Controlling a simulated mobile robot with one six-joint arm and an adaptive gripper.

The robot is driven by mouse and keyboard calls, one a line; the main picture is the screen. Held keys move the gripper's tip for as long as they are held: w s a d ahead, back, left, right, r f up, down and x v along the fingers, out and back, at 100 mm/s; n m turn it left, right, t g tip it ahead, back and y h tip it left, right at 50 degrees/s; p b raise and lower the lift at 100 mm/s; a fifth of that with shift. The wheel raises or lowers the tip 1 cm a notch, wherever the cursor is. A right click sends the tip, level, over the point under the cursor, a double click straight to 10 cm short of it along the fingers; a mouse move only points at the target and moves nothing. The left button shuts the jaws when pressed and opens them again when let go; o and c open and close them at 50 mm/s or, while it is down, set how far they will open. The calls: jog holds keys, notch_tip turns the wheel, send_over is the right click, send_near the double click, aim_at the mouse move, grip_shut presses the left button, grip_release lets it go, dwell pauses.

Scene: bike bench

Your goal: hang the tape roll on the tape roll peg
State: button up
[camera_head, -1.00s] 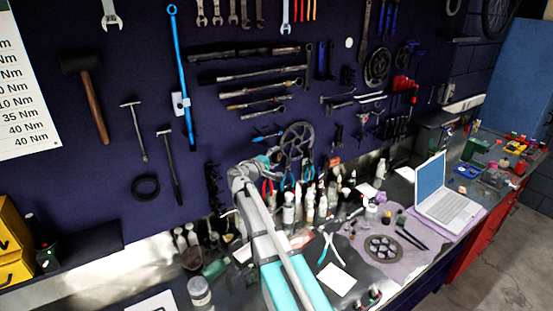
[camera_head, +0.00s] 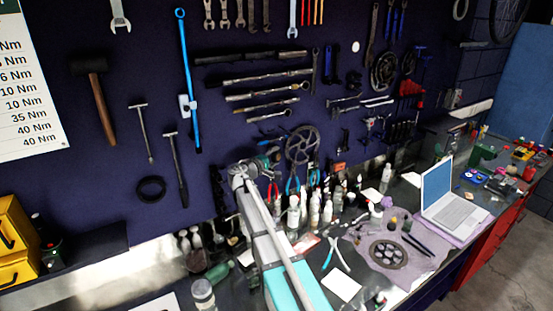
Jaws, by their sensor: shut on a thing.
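My arm (camera_head: 275,245) reaches up from the bottom edge to a pale joint (camera_head: 242,178) in front of the tool wall. Small teal and dark parts lie just beyond that joint, against the crowded bench back. I cannot pick out my gripper or its fingers there, nor anything held in them. A black ring (camera_head: 151,189) hangs flat on the wall at the left, below a T-handled tool. I cannot tell whether it is the tape roll. No tape roll or peg for it can be made out with certainty.
A chainring (camera_head: 302,145) hangs just right of the arm's far end. Several bottles (camera_head: 314,209) crowd the bench below it. A laptop (camera_head: 450,200) stands at the right, near a cassette (camera_head: 388,253) on a cloth. Yellow bins (camera_head: 14,240) stand at the left.

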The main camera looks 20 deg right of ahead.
jog(key=shift+w+a+f, duration=0.1)
jog(key=shift+w+a, duration=0.05)
jog(key=shift+w, duration=0.45)
jog(key=shift+w+a, duration=0.1)
jog(key=shift+w, duration=0.5)
jog(key=shift+w, duration=0.25)
jog(key=o, duration=1.1)
jog(key=shift+f, duration=0.1)
jog(key=shift+s+a, duration=0.1)
jog(key=v, duration=0.7)
